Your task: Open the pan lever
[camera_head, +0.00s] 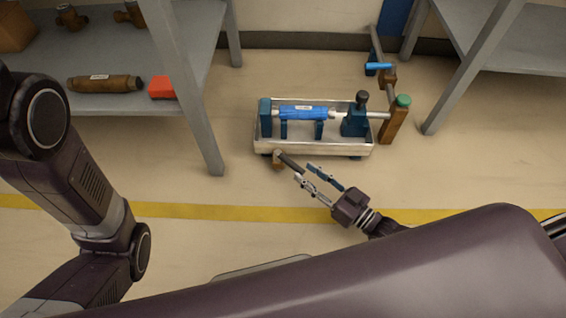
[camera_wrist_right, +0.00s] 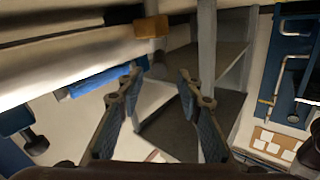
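The pan lever (camera_head: 291,162) is a short dark bar with a brown block at its base, at the lower front left of the pale metal pan (camera_head: 310,148). My right gripper (camera_head: 306,174) is just in front of the pan, its fingertips at the free end of the lever. In the right wrist view its two fingers (camera_wrist_right: 162,73) are apart with nothing clasped. The brown block (camera_wrist_right: 150,27) and a short greyish bar below it lie just beyond the fingertips. I cannot tell whether the fingers touch the lever. My left gripper is out of view.
A blue meter (camera_head: 304,113) lies across supports above the pan. A pipe with a green-topped brown post (camera_head: 395,119) stands to the right. The floor in front is clear.

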